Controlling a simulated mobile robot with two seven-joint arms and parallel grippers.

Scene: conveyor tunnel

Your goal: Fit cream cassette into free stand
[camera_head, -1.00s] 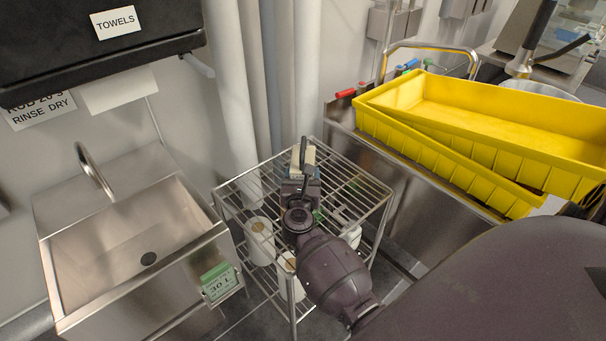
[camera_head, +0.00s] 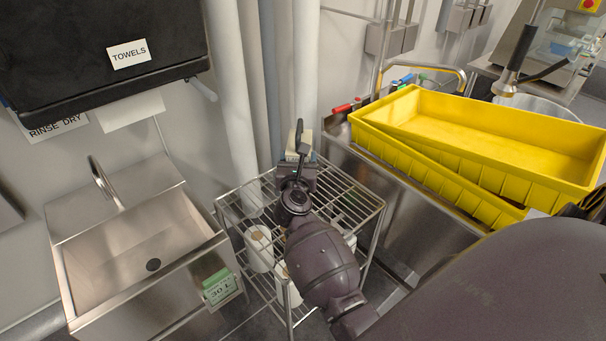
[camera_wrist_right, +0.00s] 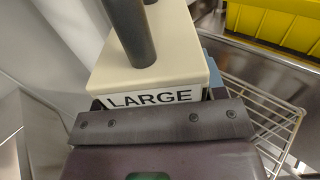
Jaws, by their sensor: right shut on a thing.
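The cream cassette (camera_head: 291,145) is a pale block held at the end of my right arm, over the back of the wire rack. In the right wrist view the cassette (camera_wrist_right: 155,72) shows its top and a front label reading LARGE. My right gripper (camera_head: 299,148) is shut on it, with a dark finger lying across its top. A blue-grey piece (camera_wrist_right: 215,65) shows beside and behind the cassette; I cannot tell what it belongs to. I cannot make out a free stand in either view. My left gripper is not in view.
The wire rack (camera_head: 352,190) has white rolls (camera_head: 259,248) on its lower level. A steel sink (camera_head: 130,240) stands left, with a black towel dispenser (camera_head: 100,50) above. Stacked yellow trays (camera_head: 480,135) lie right. Grey vertical pipes (camera_head: 232,110) stand close behind the rack.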

